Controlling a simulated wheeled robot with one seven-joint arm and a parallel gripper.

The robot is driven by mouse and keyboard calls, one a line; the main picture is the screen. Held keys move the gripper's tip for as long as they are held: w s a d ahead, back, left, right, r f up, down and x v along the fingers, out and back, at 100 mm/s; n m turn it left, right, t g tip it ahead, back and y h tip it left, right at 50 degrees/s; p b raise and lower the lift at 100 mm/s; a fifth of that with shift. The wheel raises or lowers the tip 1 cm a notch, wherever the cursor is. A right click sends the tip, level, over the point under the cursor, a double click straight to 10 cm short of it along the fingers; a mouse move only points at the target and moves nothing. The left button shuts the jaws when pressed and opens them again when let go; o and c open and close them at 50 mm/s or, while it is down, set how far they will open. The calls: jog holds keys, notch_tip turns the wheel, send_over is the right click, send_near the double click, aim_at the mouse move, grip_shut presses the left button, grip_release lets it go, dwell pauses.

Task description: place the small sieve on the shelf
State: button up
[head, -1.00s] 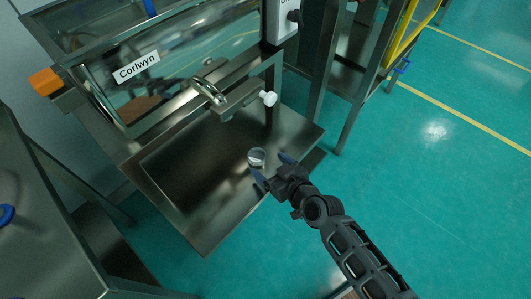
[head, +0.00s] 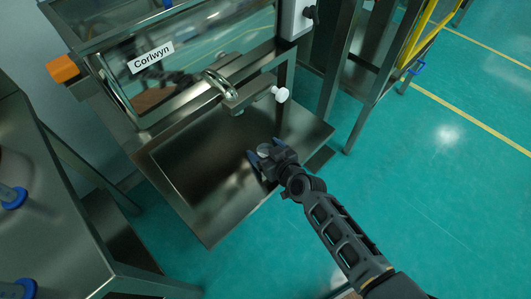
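The small sieve (head: 264,151) is a little round, silvery piece. It appears at the right part of the metal shelf (head: 200,222) under the machine. My gripper (head: 264,153) reaches over the shelf from the lower right. Its two dark blue fingers stand apart, one on each side of the sieve. Whether they touch it is too small to tell. The gripper body hides the sieve's near side, and I cannot tell whether it rests on the shelf surface.
The machine labelled Corlwyn (head: 150,57) stands behind the shelf, with a curved metal handle (head: 219,84) and a white knob (head: 281,94) overhanging it. A metal table (head: 50,225) is at left. The shelf's left part is bare. Green floor is open at right.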

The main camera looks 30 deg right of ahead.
aim_at(266, 154)
jog(key=c, duration=1)
jog(key=shift+r, duration=0.15)
jog(key=shift+r+p, duration=0.55)
jog(key=shift+r, duration=0.1)
notch_tip(266, 154, up, 3)
jog(key=shift+r+p, duration=0.1)
jog(key=shift+p, duration=0.9)
jog(key=s+d+r+b, duration=0.1)
jog(key=d+r, duration=0.1)
jog(key=d, duration=0.1)
jog(key=s+d+r+b, duration=0.1)
jog(key=d+r, duration=0.1)
jog(key=d, duration=0.2)
jog(key=s+d+r+b, duration=0.1)
jog(key=d+r, duration=0.1)
jog(key=d, duration=0.2)
jog(key=shift+d+r, duration=0.1)
jog(key=shift+r, duration=0.05)
jog(key=shift+m+h, duration=0.4)
jog(key=shift+h, duration=0.1)
jog(key=shift+s+a+f+p, duration=0.25)
jog(key=shift+s+a+p, duration=0.45)
jog(key=shift+a, duration=1.15)
jog(key=shift+s+a+f+p, duration=0.35)
jog(key=shift+s+a, duration=0.65)
jog(key=shift+a, duration=0.9)
jog(key=shift+s+a+f+p, duration=0.15)
jog(key=shift+s+a+p, duration=0.6)
jog(key=shift+a, duration=1.1)
